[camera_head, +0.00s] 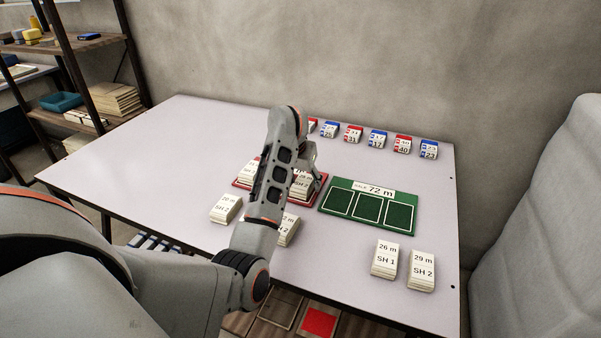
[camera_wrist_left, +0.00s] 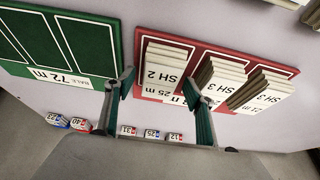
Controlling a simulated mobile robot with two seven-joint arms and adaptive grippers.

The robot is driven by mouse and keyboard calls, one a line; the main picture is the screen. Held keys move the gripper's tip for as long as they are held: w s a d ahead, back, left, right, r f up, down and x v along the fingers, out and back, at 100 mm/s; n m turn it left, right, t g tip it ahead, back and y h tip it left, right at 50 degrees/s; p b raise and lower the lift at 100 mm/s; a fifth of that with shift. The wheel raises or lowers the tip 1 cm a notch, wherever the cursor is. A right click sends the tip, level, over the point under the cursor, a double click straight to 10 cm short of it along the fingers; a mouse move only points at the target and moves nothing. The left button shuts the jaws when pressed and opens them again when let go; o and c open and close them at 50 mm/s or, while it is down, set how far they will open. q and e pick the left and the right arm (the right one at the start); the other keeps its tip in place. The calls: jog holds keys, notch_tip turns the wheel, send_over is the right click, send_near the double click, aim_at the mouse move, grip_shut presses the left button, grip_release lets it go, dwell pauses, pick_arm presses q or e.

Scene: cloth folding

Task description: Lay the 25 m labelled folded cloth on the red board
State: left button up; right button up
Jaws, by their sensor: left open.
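The cloth labelled 25 m, SH 2 (camera_wrist_left: 168,62) is a cream folded stack. It lies in the red board's slot nearest the green board; it also shows in the head view (camera_head: 301,185), partly behind my arm. The red board (camera_wrist_left: 133,78) holds two more stacks, both marked SH 3 (camera_wrist_left: 218,79), (camera_wrist_left: 262,90). In the head view the red board (camera_head: 318,199) is largely hidden by my arm. My left gripper (camera_wrist_left: 163,84) is open, with its fingers either side of the 25 m stack's labelled end; I cannot tell if they touch it. My right gripper is out of view.
The green board (camera_head: 340,184) marked 72 m has empty slots. Cloth stacks lie on the near table: one at left (camera_head: 226,208), one half hidden by my arm (camera_head: 289,231), 26 m (camera_head: 385,258) and 29 m (camera_head: 422,270). Numbered red and blue blocks (camera_head: 353,134) line the back. The table's left is clear.

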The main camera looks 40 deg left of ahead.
aim_at(301, 186)
pick_arm(q)
jog(key=v, duration=0.2)
jog(key=p+v, duration=0.1)
jog(key=v, duration=0.2)
jog(key=shift+w+r+p, duration=0.15)
jog(key=shift+r+p, duration=0.15)
jog(key=shift+r, duration=0.05)
jog(key=p+v, duration=0.2)
jog(key=v, duration=0.4)
jog(key=shift+s+r, duration=0.25)
jog(key=shift+s, duration=0.2)
